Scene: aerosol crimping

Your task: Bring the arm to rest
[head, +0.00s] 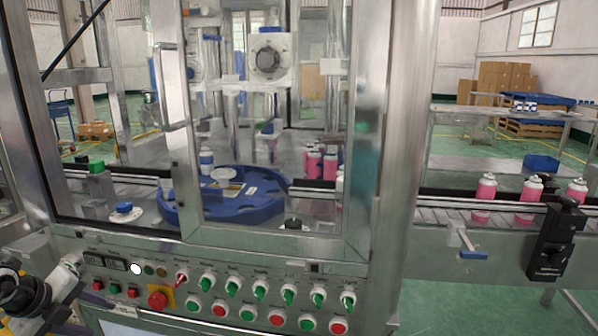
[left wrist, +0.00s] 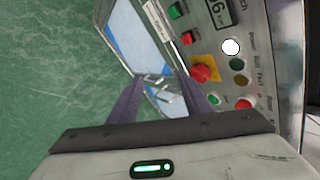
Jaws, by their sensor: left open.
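My left gripper (head: 104,316) is at the lower left of the head view, in front of the machine's control panel (head: 215,290). In the left wrist view its two dark fingers (left wrist: 163,88) are spread apart with nothing held between them. Behind the fingers are the panel's screen edge and a red emergency stop knob (left wrist: 201,73) on a yellow plate. I cannot tell whether the fingers touch the panel. My right arm and gripper are not in view.
The panel carries several green and red switches and buttons. Above it, a framed glass door (head: 275,120) encloses a blue round turntable (head: 225,208). Pink cans (head: 528,195) stand on the conveyor at right. Green floor (left wrist: 50,90) lies open beside the panel.

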